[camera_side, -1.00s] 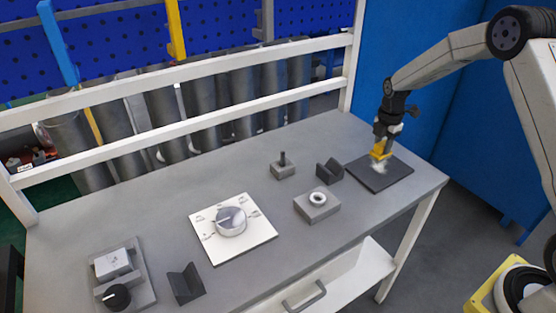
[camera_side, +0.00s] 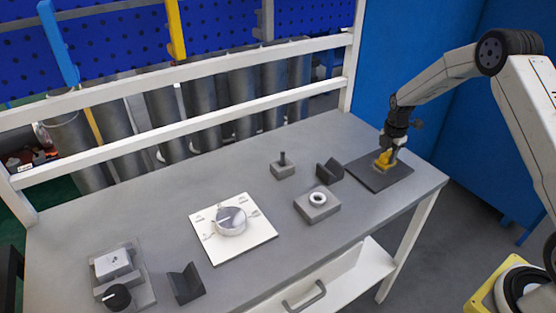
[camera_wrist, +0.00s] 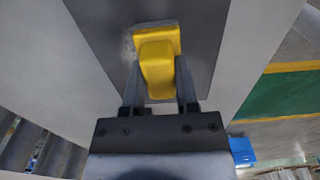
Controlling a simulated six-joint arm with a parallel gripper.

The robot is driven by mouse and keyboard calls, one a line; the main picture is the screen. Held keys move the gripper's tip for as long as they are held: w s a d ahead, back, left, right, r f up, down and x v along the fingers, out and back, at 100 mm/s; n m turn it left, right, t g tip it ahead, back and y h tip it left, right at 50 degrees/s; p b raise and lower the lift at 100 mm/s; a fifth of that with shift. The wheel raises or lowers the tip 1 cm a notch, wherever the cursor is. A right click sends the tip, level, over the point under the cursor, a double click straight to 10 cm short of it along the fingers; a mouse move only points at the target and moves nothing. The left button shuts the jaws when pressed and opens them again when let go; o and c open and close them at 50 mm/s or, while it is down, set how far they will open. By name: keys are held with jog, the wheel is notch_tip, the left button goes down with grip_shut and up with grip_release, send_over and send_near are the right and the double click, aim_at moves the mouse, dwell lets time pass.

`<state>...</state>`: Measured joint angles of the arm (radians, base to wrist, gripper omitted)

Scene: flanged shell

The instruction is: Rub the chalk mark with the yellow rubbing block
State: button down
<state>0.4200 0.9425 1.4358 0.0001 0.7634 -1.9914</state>
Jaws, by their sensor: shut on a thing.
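The yellow rubbing block (camera_side: 384,160) is between my gripper's fingers, low over the dark plate (camera_side: 396,181) at the table's right end; it appears to touch the plate. In the wrist view the block (camera_wrist: 157,60) is held by its raised grip, with its wide base at the far side. My gripper (camera_side: 389,149) is shut on it; the two fingers (camera_wrist: 158,88) show on both sides. A faint pale smear of the chalk mark (camera_wrist: 128,45) shows at the left edge of the block on the dark plate; the rest is hidden under the block.
Left of the plate stand a grey V-shaped block (camera_side: 330,171), a block with a white ring (camera_side: 317,203) and a block with a peg (camera_side: 283,168). A white dial panel (camera_side: 258,247) lies mid-table. The table's right edge is close to the plate.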

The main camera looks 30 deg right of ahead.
jog(key=shift+d, duration=1.6)
jog(key=shift+a, duration=3.8)
jog(key=shift+w, duration=0.45)
jog(key=shift+w+d, duration=0.1)
jog(key=shift+d, duration=3.7)
jog(key=shift+a, duration=3.8)
notch_tip(320, 180, up, 8)
jog(key=shift+d, duration=0.1)
